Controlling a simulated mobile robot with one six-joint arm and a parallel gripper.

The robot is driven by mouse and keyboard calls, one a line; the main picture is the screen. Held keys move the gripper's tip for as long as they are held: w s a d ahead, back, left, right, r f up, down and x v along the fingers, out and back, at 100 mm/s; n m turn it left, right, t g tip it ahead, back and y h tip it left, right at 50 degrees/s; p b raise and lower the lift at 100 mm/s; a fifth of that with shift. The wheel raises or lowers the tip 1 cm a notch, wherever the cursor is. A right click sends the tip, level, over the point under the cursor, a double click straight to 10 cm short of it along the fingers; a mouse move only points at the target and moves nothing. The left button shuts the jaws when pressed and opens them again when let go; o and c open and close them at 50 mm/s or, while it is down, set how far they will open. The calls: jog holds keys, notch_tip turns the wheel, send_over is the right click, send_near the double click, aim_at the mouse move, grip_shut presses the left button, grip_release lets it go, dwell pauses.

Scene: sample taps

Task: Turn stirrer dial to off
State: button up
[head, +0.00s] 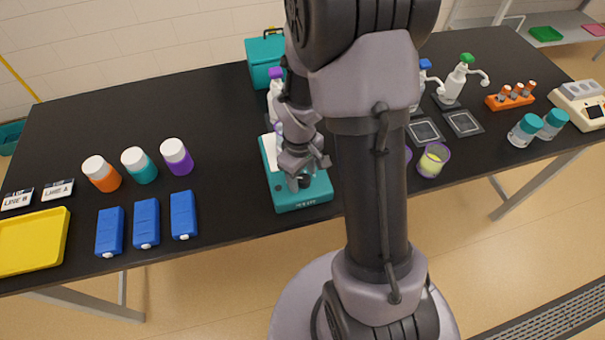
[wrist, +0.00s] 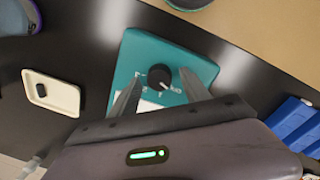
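The stirrer (head: 301,196) is a teal box with a white top plate, on the black bench in the middle of the head view. Its front also shows in the wrist view (wrist: 143,50). The dark round dial (wrist: 159,77) with a light pointer mark sits on this teal face, with small white markings around it. I cannot read which marking the pointer is at. My gripper (wrist: 158,88) is open, with one finger on each side of the dial, apart from it as far as I can see. In the head view my arm hides part of the stirrer.
A cup with yellow liquid (head: 432,160) stands to the right. A cream tray with a black piece (wrist: 49,93) lies beside the stirrer in the wrist view.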

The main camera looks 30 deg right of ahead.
aim_at(299, 182)
notch_tip(299, 182, up, 17)
jog(key=a+p, duration=0.1)
jog(key=p, duration=0.5)
jog(key=shift+s+r, duration=0.2)
jog(key=s+a+r+m+t+y+b, duration=0.2)
jog(key=s+a+m+t+b, duration=0.3)
jog(key=s+a+m+b, duration=0.3)
jog(key=shift+s+a+r+t+y+b, duration=0.35)
jog(key=shift+s+a+b, duration=1.4)
jog(key=shift+a, duration=1)
jog(key=shift+s, duration=0.2)
